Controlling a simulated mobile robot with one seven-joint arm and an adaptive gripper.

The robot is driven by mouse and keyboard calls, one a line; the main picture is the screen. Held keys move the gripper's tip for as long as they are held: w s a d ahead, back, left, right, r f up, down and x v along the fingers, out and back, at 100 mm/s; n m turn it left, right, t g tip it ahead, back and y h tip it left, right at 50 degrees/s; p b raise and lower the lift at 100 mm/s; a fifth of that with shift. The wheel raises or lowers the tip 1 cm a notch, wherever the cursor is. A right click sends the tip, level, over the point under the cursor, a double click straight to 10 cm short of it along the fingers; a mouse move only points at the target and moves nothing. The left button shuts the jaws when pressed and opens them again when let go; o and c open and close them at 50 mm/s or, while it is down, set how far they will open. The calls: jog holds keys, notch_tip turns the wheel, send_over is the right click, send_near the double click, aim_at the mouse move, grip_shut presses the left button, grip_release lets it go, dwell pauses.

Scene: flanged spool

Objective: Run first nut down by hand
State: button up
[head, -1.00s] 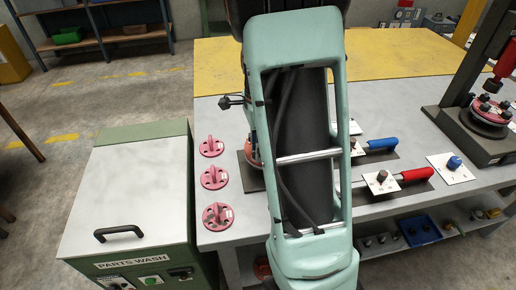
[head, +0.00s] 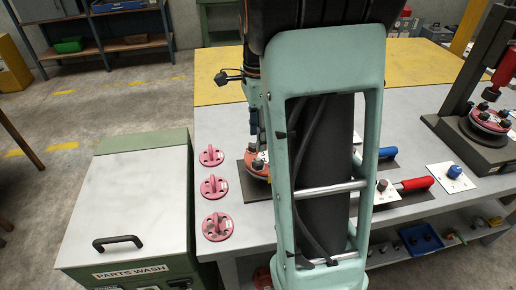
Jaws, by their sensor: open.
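A red flanged part (head: 259,171) sits on a dark plate (head: 256,190) near the middle of the bench. My arm hides its right side, and I cannot make out a single nut or its thread on it. My gripper (head: 257,153) shows only in part at the left edge of my arm, pointing down just above the red part. It is open. Whether its fingers touch anything is too small to tell.
Three pink flange pieces (head: 214,187) stand along the bench's left edge. Right of my arm lie a blue-handled tool (head: 387,153), a red-handled tool (head: 416,184) and a white card with a blue knob (head: 454,172). A dark stand (head: 470,140) is at far right.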

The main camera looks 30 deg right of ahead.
jog(key=shift+r, duration=1.45)
